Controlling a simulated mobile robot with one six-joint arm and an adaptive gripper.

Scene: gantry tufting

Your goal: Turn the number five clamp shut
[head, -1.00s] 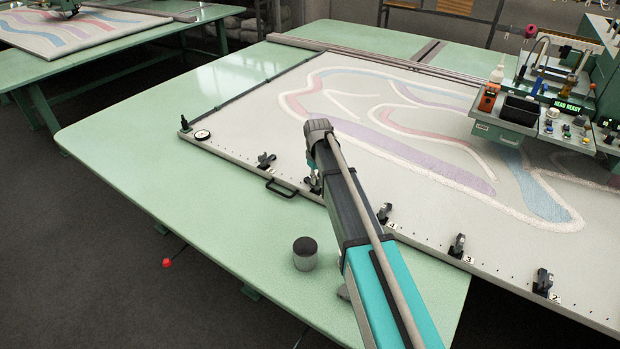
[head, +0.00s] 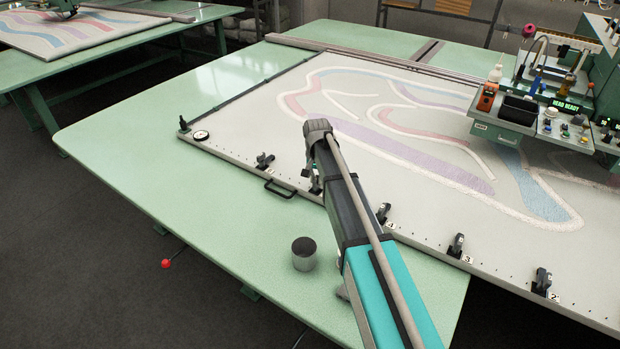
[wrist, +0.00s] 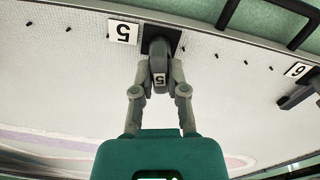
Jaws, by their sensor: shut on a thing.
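The number five clamp (wrist: 159,62) shows in the wrist view, a dark grey handle with a white "5" label, on a black base at the frame edge. A white "5" plate (wrist: 123,29) lies beside it on the frame. My gripper (wrist: 160,80) has a fingertip on either side of the clamp's handle and is shut on it. In the head view my gripper (head: 315,183) is at the frame's near edge, and my arm hides most of the clamp there.
Another clamp (head: 264,160) sits to the left. Clamps four (head: 383,212), three (head: 456,246) and two (head: 542,282) line the edge to the right. A black handle (head: 281,189) sticks out from the frame. A grey cup (head: 304,254) stands on the green table (head: 240,225).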

